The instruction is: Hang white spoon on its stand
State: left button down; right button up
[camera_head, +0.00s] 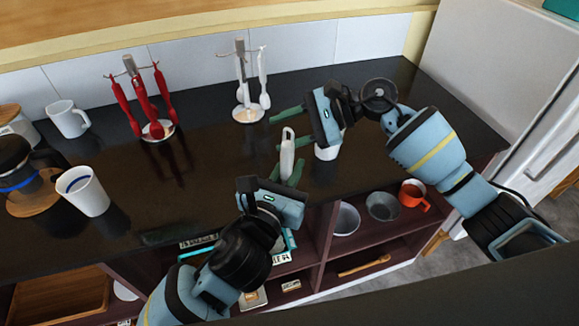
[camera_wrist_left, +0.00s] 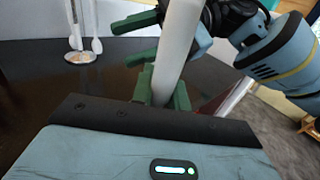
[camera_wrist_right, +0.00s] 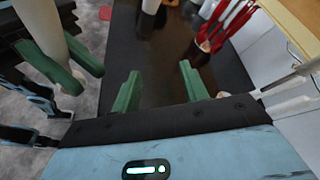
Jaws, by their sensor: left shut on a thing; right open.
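The white spoon (camera_head: 287,152) stands roughly upright in my left gripper (camera_head: 287,175), which is shut on it above the dark counter's front part. Its pale shaft (camera_wrist_left: 178,45) also shows in the left wrist view, where its ends are out of frame. The stand with white utensils (camera_head: 240,62) is at the back of the counter, with several white pieces hanging on it. It also shows in the left wrist view (camera_wrist_left: 75,30). My right gripper (camera_head: 281,129) is open and empty, close beside the spoon. Its spread fingers (camera_wrist_right: 158,88) show in the right wrist view.
A stand with red utensils (camera_head: 141,95) is at the back left. A white mug (camera_head: 68,120), a white cup (camera_head: 83,191) and a coffee pot (camera_head: 18,175) stand at left. A white object (camera_head: 327,152) is below my right gripper. Shelves with bowls (camera_head: 382,207) lie under the counter.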

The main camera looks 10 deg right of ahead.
jog(key=s+d+f+n+t+h, duration=0.2)
jog(key=s+d+f+n+h, duration=0.2)
jog(key=s+f, duration=0.6)
jog(key=s+d+f+n+t+h, duration=0.3)
jog(key=s+d+f+n, duration=0.1)
jog(key=s+f, duration=0.7)
jog(key=s+d+f+n+t+h, duration=0.2)
jog(key=s+d+f+n+h, duration=0.2)
jog(key=s+f, duration=0.7)
notch_tip(320, 180, down, 2)
jog(key=n, duration=0.2)
jog(key=shift+d+n+t+h, duration=0.2)
jog(key=shift+n+t+h, duration=0.1)
jog(key=shift+f, duration=0.1)
